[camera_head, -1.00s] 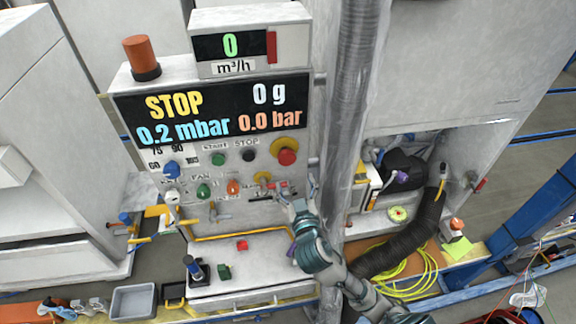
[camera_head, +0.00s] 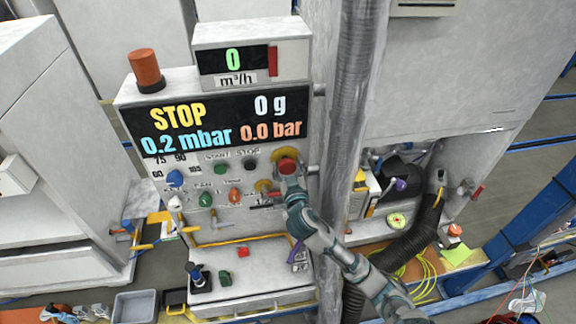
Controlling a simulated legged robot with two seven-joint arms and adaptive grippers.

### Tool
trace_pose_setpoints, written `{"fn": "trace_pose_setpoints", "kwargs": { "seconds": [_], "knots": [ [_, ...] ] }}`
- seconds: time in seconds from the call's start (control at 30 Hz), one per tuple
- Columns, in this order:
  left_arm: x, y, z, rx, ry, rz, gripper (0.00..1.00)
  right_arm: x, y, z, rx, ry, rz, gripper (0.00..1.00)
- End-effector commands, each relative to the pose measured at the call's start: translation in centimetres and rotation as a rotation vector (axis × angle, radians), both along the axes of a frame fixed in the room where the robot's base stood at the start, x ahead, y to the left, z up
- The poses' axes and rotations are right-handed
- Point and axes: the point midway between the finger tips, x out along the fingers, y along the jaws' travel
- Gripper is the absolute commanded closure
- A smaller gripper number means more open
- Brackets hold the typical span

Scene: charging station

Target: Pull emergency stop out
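The emergency stop is a red mushroom button (camera_head: 287,166) on a yellow round backing (camera_head: 279,154), at the right of the control panel below the display. My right gripper (camera_head: 291,178) has its fingertips at the lower edge of the red button, in front of the panel. The fingers partly cover the button's lower part. I cannot tell whether they touch it or close around it. My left gripper is not in view.
The display (camera_head: 215,125) reads STOP, 0.2 mbar, 0 g and 0.0 bar. Black (camera_head: 250,165) and green (camera_head: 221,168) buttons and several knobs sit left of the stop. A thick grey hose (camera_head: 354,110) runs vertically just right of the panel. A shelf (camera_head: 262,282) juts out below.

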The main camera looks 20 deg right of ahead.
Motion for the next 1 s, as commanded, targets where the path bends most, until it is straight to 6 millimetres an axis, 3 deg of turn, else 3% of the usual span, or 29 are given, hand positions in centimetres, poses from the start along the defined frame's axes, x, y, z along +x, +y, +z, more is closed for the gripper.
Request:
{"fn": "trace_pose_setpoints", "kwargs": {
  "seconds": [0.03, 0.23, 0.73, 0.77, 0.83, 1.0],
  "knots": [
    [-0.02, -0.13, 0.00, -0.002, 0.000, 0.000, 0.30, 0.00, 0.02, 0.01, 0.000, 0.000, 0.000, 0.52],
    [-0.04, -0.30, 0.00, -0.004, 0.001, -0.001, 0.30, -0.01, 0.04, 0.07, -0.001, -0.001, -0.001, 1.00],
    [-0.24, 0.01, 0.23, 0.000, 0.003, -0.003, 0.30, -0.94, 0.23, 0.20, 0.000, -0.005, 0.001, 1.00],
    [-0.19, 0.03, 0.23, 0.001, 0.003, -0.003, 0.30, -0.94, 0.23, 0.21, 0.000, -0.005, 0.001, 0.39],
    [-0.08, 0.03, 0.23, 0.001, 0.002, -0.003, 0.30, -0.94, 0.23, 0.19, 0.000, -0.004, 0.001, 0.21],
    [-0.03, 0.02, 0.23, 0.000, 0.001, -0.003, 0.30, -0.84, 0.22, 0.10, 0.000, -0.002, 0.000, 0.20]
  ]
}}
